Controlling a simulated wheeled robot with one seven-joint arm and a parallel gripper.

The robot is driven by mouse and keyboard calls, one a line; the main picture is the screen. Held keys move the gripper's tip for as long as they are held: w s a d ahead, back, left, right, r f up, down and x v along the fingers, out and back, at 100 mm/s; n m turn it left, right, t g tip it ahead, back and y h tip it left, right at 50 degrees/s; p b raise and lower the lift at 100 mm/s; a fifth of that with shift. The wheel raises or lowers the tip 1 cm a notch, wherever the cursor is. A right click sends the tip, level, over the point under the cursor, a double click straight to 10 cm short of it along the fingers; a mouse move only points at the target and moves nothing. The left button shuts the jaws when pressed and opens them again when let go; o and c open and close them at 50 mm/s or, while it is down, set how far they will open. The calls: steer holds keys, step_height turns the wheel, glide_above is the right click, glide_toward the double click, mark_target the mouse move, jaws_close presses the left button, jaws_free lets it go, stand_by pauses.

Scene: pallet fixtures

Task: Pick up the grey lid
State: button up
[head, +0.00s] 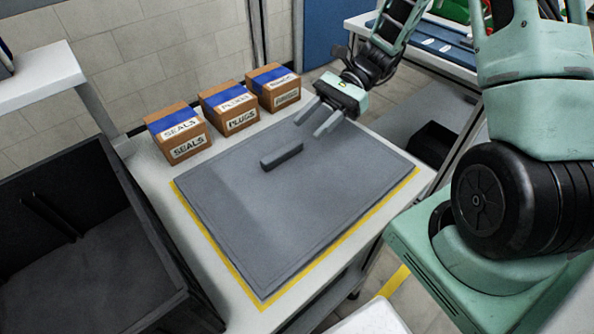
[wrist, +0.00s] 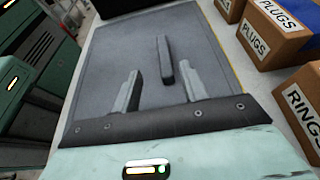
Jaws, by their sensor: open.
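The grey lid (head: 290,215) lies flat on the white table, inside a yellow outline. A raised bar handle (head: 281,154) stands near the middle of its back part. My gripper (head: 319,119) is open and empty above the back edge of the lid, to the right of and behind the handle. In the wrist view, the fingers of my gripper (wrist: 161,92) are apart, with the lid (wrist: 110,60) below and the bar handle (wrist: 165,60) ahead between their lines. The fingers and the handle look apart.
Three cardboard boxes, labelled seals (head: 179,134), plugs (head: 229,108) and, in the wrist view, rings (wrist: 302,110), stand along the table's back left. A large dark open crate (head: 160,262) stands at the left. The lid's top is clear apart from the handle.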

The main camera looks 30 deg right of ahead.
mark_target(283, 150)
steer(key=x, duration=0.9)
steer(key=shift+w+f+p, duration=0.2)
steer(key=shift+w+p, duration=0.1)
steer(key=shift+p, duration=0.05)
jaws_close()
